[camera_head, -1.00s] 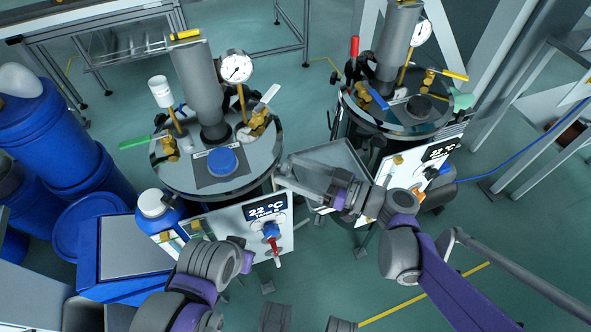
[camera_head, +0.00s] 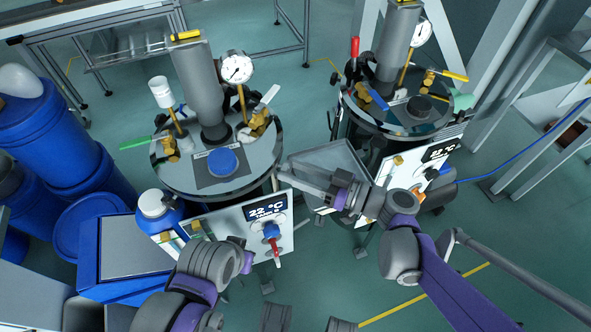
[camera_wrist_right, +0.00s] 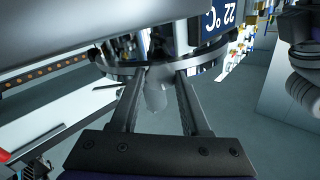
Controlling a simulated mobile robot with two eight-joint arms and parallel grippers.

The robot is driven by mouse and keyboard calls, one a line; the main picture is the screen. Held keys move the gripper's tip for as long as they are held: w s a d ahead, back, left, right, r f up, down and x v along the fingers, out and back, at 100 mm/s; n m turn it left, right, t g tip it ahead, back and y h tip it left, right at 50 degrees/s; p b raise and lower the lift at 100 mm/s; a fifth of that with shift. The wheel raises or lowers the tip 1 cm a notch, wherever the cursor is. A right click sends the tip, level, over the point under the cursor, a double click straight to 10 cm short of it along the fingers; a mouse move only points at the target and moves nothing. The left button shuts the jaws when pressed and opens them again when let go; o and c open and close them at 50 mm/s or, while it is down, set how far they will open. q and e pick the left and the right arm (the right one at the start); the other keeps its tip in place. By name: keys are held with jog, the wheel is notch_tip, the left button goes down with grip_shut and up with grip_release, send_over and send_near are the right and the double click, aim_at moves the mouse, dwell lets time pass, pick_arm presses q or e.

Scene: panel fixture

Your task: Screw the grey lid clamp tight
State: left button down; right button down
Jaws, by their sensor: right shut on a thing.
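The grey lid clamp (camera_wrist_right: 156,92) shows in the right wrist view at the rim of the round metal lid. My right gripper (camera_head: 281,172) is at the right edge of the near vessel's lid (camera_head: 262,158) in the head view. In the right wrist view its two fingers (camera_wrist_right: 157,84) are on either side of the clamp, shut on it. In the head view the fingers hide most of the clamp. My left arm stands low in front of the vessel's panel, and its gripper fingers do not show.
The lid carries a grey column (camera_head: 199,85), a pressure gauge (camera_head: 236,67), a blue cap (camera_head: 222,161) and valves. The display panel (camera_head: 250,225) is below. A second vessel (camera_head: 402,118) stands right, with a grey tray (camera_head: 338,158) between. Blue drums (camera_head: 55,125) stand left.

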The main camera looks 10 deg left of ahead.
jog(key=m, duration=0.4)
jog(key=shift+m, duration=0.3)
jog(key=m, duration=0.5)
jog(key=shift+p, duration=0.35)
jog(key=m, duration=0.5)
jog(key=shift+m, duration=2.5)
jog(key=shift+c, duration=1.9)
grip_release()
